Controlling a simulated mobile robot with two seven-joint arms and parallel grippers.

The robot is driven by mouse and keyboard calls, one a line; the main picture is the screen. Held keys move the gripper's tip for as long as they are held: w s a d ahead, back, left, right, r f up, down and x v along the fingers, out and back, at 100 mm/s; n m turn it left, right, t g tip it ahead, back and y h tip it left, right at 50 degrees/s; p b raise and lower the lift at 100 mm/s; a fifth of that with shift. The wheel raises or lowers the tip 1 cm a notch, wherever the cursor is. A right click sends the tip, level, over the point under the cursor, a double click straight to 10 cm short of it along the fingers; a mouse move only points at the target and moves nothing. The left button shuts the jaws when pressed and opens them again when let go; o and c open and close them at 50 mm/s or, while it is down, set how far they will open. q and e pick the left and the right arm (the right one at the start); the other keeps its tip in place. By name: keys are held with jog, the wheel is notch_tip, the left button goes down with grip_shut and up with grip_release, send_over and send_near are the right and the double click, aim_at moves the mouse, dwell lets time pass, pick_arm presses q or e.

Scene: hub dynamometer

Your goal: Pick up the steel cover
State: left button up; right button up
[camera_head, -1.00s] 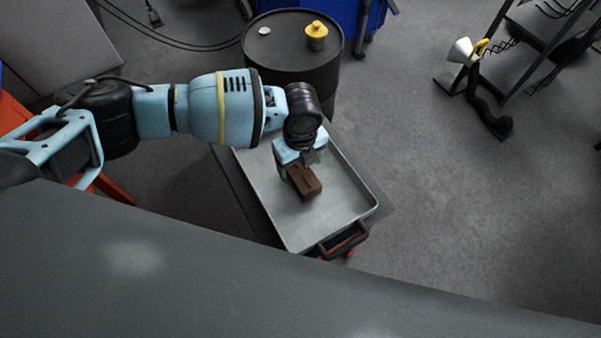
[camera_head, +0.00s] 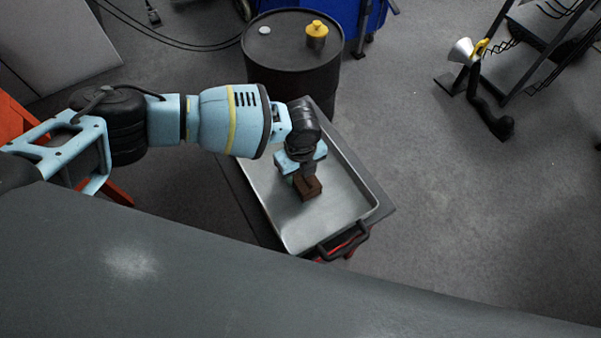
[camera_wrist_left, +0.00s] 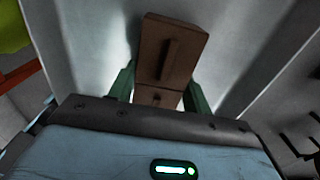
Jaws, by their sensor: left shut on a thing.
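The piece between my left fingers is a brown block (camera_head: 309,188) with a raised rib on top, which I take to be the steel cover. It is in the metal tray (camera_head: 352,212) in the head view. My left gripper (camera_head: 303,178) reaches over it from above and hides its far part. In the left wrist view the block (camera_wrist_left: 172,45) is between the two green fingers (camera_wrist_left: 160,93), which are shut on its near part. I cannot tell whether it touches the tray floor. My right gripper is out of view.
The tray has a dark handle (camera_head: 343,242) at its near end and rests on a dark cart. A black drum (camera_head: 290,67) with a yellow-topped container (camera_head: 316,35) stands behind it. A grey surface (camera_head: 200,270) fills the foreground. Open floor (camera_head: 440,190) lies to the right.

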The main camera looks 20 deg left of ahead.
pick_arm(q)
jog(key=c, duration=0.3)
notch_tip(320, 180, up, 10)
jog(key=shift+r+p, duration=0.1)
jog(key=shift+p, duration=0.55)
